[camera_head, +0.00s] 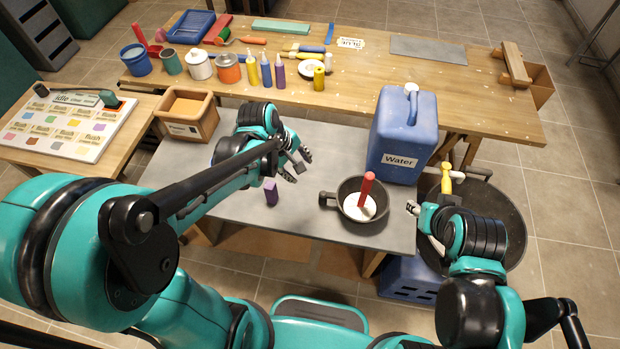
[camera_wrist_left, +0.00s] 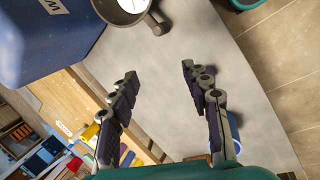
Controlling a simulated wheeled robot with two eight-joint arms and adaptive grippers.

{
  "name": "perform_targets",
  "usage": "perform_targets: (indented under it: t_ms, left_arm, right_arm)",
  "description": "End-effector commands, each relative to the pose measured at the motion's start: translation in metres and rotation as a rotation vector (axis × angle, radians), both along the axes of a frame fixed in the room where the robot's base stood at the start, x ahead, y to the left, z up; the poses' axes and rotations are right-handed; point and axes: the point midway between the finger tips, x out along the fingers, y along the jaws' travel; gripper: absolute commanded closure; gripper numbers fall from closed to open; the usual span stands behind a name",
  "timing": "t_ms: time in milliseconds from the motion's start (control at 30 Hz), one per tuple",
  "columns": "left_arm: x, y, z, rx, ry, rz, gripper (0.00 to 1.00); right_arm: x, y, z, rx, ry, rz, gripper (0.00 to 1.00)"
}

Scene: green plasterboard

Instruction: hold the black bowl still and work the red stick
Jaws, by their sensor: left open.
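The black bowl (camera_head: 348,190), a small pan-like bowl with a short handle on its left, sits on the grey table top. The red stick (camera_head: 366,188) stands tilted in it, its lower end in white material. The bowl also shows at the top edge of the left wrist view (camera_wrist_left: 148,20), partly cut off. My left gripper (camera_head: 297,163) is open and empty, left of the bowl and apart from it. Its two fingers stand wide apart in the left wrist view (camera_wrist_left: 160,82). My right gripper (camera_head: 424,226) is open, just right of the bowl, seemingly not touching it.
A blue water canister (camera_head: 402,135) stands behind the bowl. A wooden box (camera_head: 187,115) is at the left. A wooden bench (camera_head: 440,82) with bottles and pots runs behind. A dark round tub (camera_head: 505,215) is at the right.

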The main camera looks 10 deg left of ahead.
Motion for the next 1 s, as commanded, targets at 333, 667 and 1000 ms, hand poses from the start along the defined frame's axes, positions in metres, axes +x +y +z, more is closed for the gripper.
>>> perform_targets:
  t_ms: [333,667,1000]
  left_arm:
    - [0.03,-0.019,-0.079,-0.181,0.278,0.376,0.52]
    - [0.033,-0.027,-0.113,-0.229,0.385,0.507,0.52]
    - [0.035,-0.048,-0.165,-0.228,0.385,0.507,0.52]
  right_arm:
    - [0.0,0.0,0.0,0.0,0.0,0.0,0.6]
    - [0.0,0.0,0.0,0.0,0.0,0.0,0.6]
    - [0.0,0.0,0.0,0.0,0.0,0.0,0.6]
